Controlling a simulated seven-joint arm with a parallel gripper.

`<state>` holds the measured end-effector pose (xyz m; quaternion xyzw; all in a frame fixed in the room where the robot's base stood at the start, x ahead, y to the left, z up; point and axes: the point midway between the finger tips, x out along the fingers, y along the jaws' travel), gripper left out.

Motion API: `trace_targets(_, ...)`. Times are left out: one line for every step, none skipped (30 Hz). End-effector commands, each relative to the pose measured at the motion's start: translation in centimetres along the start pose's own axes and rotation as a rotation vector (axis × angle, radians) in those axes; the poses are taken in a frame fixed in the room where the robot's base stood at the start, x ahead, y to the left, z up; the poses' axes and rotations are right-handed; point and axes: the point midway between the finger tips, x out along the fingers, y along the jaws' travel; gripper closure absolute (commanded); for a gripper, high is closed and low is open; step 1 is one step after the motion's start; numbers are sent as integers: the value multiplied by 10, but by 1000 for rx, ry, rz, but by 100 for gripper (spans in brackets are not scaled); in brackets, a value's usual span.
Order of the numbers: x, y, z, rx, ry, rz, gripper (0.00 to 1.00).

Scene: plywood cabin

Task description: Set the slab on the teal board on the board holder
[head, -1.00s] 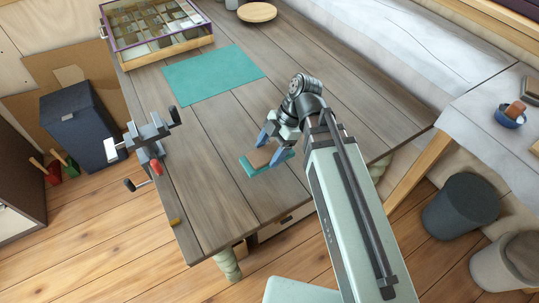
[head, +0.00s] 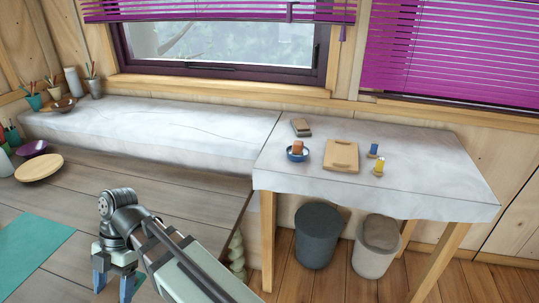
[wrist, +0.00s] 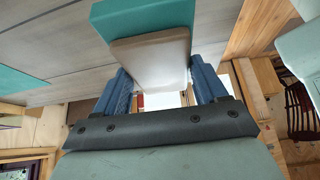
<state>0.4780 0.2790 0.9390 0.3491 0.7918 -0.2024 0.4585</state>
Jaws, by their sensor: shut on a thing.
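In the wrist view the brown slab (wrist: 152,56) is between the blue fingers of my gripper (wrist: 162,80), which is shut on it. The teal board (wrist: 143,18) shows directly beyond the slab, against the planks; whether it is lifted or resting cannot be told.
On the white side table (head: 440,175) are a blue bowl (head: 297,154) with an orange-brown block, a brown-grey block (head: 301,128), and small blue and yellow pieces (head: 378,167). Two bins (head: 318,236) stand below it. A teal mat (head: 28,255) lies at the left.

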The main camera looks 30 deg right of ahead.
Motion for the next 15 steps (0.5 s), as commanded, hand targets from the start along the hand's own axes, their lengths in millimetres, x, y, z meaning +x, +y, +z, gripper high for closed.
trace_targets(-6,-2,10,20,0,12,78)
trace_targets(-10,-3,16,32,0,19,78)
trace_targets(-14,-5,24,48,0,28,78)
trace_targets(-18,-7,30,60,0,35,78)
trace_targets(-22,-8,36,73,0,42,78)
trace_targets(-28,-11,44,90,0,52,78)
trace_targets(-32,-13,50,102,0,59,78)
trace_targets(-36,-15,56,115,0,67,78)
trace_targets(-41,-17,64,131,0,76,78)
trace_targets(-45,-20,70,143,0,84,78)
trace_targets(-49,-22,75,155,0,91,78)
trace_targets(-54,-24,83,172,0,100,78)
trace_targets(-58,-27,89,185,0,107,78)
trace_targets(-63,-29,95,197,0,115,78)
trace_targets(-68,-32,103,214,0,124,78)
